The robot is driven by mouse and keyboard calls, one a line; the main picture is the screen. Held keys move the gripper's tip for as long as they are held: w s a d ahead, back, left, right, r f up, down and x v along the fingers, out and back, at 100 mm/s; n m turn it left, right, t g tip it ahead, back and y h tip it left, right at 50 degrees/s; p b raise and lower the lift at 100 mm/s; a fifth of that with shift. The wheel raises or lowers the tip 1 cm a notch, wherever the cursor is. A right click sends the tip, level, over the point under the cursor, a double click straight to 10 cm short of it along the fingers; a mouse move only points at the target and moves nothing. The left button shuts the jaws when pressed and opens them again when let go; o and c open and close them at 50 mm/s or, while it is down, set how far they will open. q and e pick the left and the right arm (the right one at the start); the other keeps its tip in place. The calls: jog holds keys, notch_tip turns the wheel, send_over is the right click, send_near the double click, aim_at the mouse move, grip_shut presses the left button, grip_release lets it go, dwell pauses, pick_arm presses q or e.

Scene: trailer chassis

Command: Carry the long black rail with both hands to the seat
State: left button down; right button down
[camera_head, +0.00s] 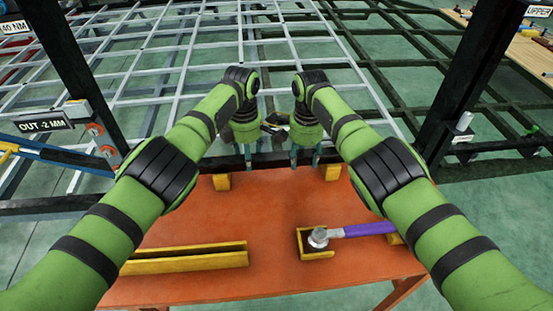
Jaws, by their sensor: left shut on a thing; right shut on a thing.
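A long black rail (277,161) runs across the far edge of the orange table, seen between my two hands. My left gripper (248,160) is shut on the rail left of its middle. My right gripper (305,158) is shut on it a little to the right. My forearms hide parts of the rail, and its ends are hard to tell from the dark frame bars behind. Which part of the frame is the seat I cannot tell.
The orange table (270,215) bears two yellow blocks (221,182), a yellow trough (185,261) and a purple-handled tool (360,231) in a yellow holder (302,243). Black posts (72,60) stand left and right (468,80). A grey lattice (190,50) lies beyond.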

pick_arm(q)
jog(key=shift+r, duration=0.1)
pick_arm(e)
jog(key=shift+r, duration=0.15)
